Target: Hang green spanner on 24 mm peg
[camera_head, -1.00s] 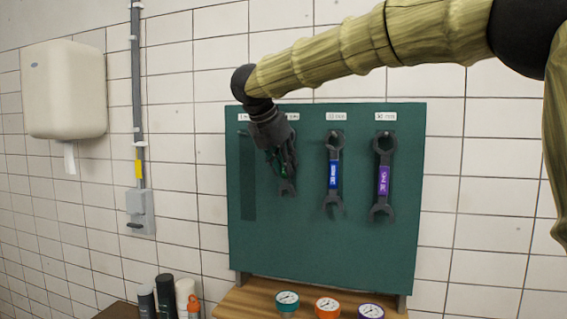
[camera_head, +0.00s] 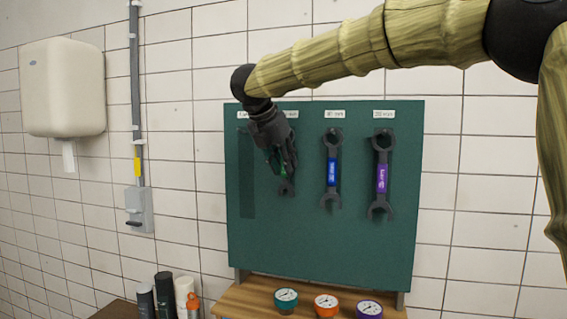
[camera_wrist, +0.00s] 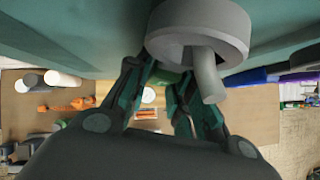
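The green spanner (camera_head: 286,188) hangs against the teal board, second from the left, mostly hidden behind my gripper. In the wrist view its grey ring end (camera_wrist: 198,30) is around a grey peg (camera_wrist: 208,75); a bit of green handle (camera_wrist: 168,78) shows below. My gripper (camera_head: 282,165) is in front of the handle, pointing down. In the wrist view its two fingers (camera_wrist: 163,88) stand apart on either side of the handle, with a gap between them; they look open. The label above this peg is partly hidden and too small to read.
A blue spanner (camera_head: 332,172) and a purple spanner (camera_head: 381,178) hang to the right on the board (camera_head: 320,245). Several gauges (camera_head: 286,300) stand on the wooden shelf below. Bottles (camera_head: 166,295) stand lower left.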

